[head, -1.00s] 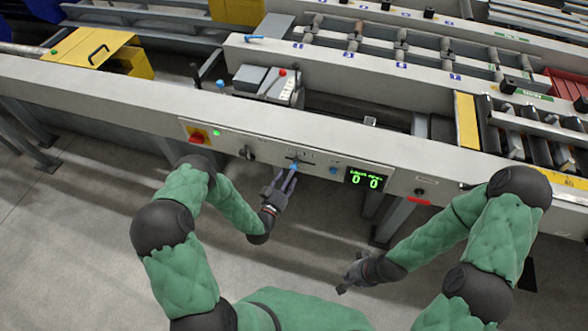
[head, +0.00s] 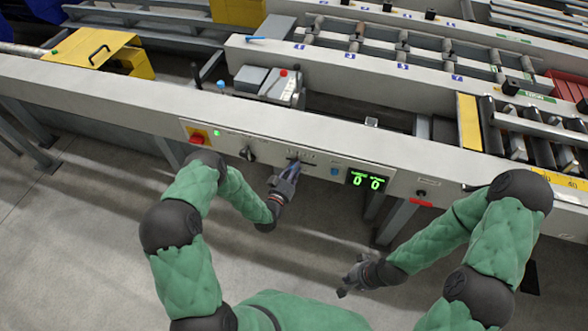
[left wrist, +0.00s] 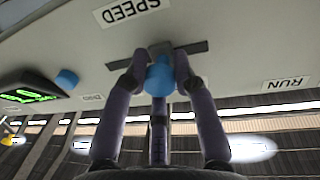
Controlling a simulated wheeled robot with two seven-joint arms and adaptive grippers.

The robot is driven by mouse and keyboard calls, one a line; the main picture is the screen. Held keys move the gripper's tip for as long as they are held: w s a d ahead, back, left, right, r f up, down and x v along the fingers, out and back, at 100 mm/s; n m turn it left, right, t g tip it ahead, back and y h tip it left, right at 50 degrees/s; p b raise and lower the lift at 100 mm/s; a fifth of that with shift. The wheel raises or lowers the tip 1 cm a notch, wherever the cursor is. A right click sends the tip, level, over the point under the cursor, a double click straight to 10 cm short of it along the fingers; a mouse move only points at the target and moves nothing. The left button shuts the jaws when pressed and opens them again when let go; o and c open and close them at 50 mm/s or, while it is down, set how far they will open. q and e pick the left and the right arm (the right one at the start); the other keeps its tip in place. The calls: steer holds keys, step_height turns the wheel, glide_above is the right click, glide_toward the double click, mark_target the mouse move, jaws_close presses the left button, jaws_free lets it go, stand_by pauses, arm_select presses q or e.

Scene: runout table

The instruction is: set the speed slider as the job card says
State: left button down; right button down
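The speed slider is on the front panel of the long grey beam. In the left wrist view its round blue knob (left wrist: 160,80) stands near the middle of a dark slot (left wrist: 192,48), below an upside-down SPEED label (left wrist: 127,11). My left gripper (head: 291,171) is at the panel, and its fingers hide the knob in the head view. In the left wrist view the fingertips (left wrist: 160,62) close in on both sides of the knob and appear to touch it. My right gripper (head: 346,279) is open and empty, low over the floor. I cannot make out a job card.
A green display (head: 367,181) reads 0 and 0, with a blue button (head: 334,171) to its left. A black rotary switch (head: 247,153) and a red knob on yellow (head: 198,137) lie further left. A red tag (head: 421,202) hangs at right.

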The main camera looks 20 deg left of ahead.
arm_select(q)
steer(key=shift+w+a+r+b, duration=0.15)
steer(key=shift+a+b, duration=0.3)
steer(key=shift+a, duration=1.3)
steer(key=c, duration=1)
jaws_free()
steer(key=shift+a, duration=0.1)
glide_toward(289, 159)
steer(key=s, duration=0.6)
steer(key=shift+a+r, duration=0.15)
steer(key=shift+a, duration=0.25)
steer(key=shift+w, duration=0.1)
